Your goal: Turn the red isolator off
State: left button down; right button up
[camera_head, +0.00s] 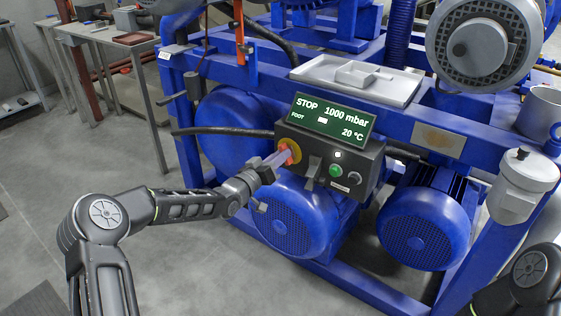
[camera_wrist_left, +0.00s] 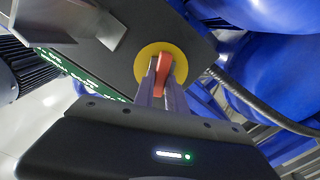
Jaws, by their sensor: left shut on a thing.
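The red isolator (camera_head: 284,153) is a red handle on a yellow disc, on the left end of the dark control box (camera_head: 318,160). In the left wrist view the red handle (camera_wrist_left: 165,66) stands out from the yellow disc (camera_wrist_left: 142,68). My left gripper (camera_head: 276,158) reaches in from the left, and its fingers (camera_wrist_left: 162,82) are shut on the red handle, one on each side. Part of the handle is hidden between the fingers. My right gripper is not in view; only part of my right arm shows at the lower right.
The box's display (camera_head: 332,119) reads STOP, 1000 mbar and 20 °C. A green button (camera_head: 336,170) and a black knob (camera_head: 354,178) sit on its front. Blue motors (camera_head: 300,215) and frame beams surround it. A black hose (camera_head: 222,130) runs beside the isolator.

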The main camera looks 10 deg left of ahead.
pick_arm(q)
jog(key=n, duration=0.3)
jog(key=n+b, duration=0.1)
jog(key=n, duration=0.2)
jog(key=n+b, duration=0.1)
jog(key=n, duration=0.3)
jog(key=shift+a+f, duration=0.25)
jog(key=shift+f, duration=0.1)
jog(key=shift+n+b, duration=0.55)
jog(key=shift+n, duration=0.95)
jog(key=c, duration=1.4)
grip_release()
jog(key=shift+o, duration=0.2)
